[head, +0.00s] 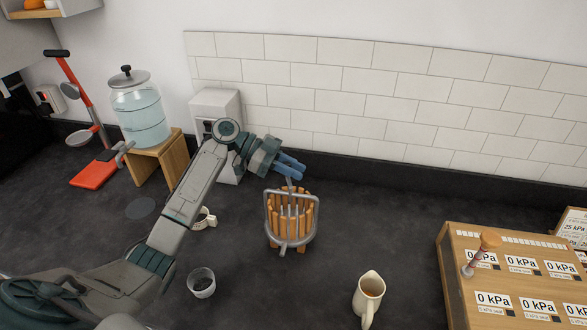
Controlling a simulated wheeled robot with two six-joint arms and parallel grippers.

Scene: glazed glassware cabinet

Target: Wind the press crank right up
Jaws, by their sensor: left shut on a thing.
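The press (308,224) stands upright on the dark counter near the middle of the head view. It has a ring of wooden slats in a grey metal frame, with a spout at the front. My left gripper (298,167) reaches in from the left above the press. Its blue fingers are shut on the press crank (289,182) at the top of the frame. The fingers hide most of the crank, so its exact height and angle cannot be told. My right gripper is not in view.
A glass jar (141,112) with a tap stands on a wooden stand (152,160), near a red lever device (93,174). A small cup (201,283) and a cream jug (368,297) stand in front. A wooden kPa panel (452,275) is right. Counter right of the press is clear.

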